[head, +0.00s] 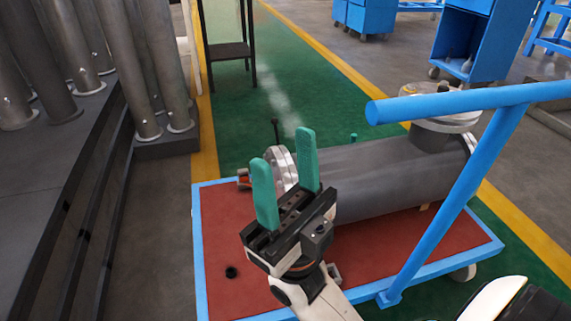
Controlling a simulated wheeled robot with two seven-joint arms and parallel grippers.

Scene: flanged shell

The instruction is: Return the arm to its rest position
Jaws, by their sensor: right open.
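My right gripper (286,181) is open and empty, with its two green fingers pointing up and apart. It is above the red deck of the cart, in front of the left end of the flanged shell. The flanged shell (380,177) is a grey cylinder lying on its side on the cart. Its left flange (281,168) is partly hidden behind my gripper's fingers. A wide upright flanged nozzle (437,128) stands at its right end. My left gripper is not in view.
The cart (225,240) has a red deck, a blue rim and a blue handrail (455,196) rising at the right. Several grey pipes (135,65) stand on a dark platform at the left. A dark stand (230,50) and blue trolleys (470,40) are farther back. Green floor beyond the cart is clear.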

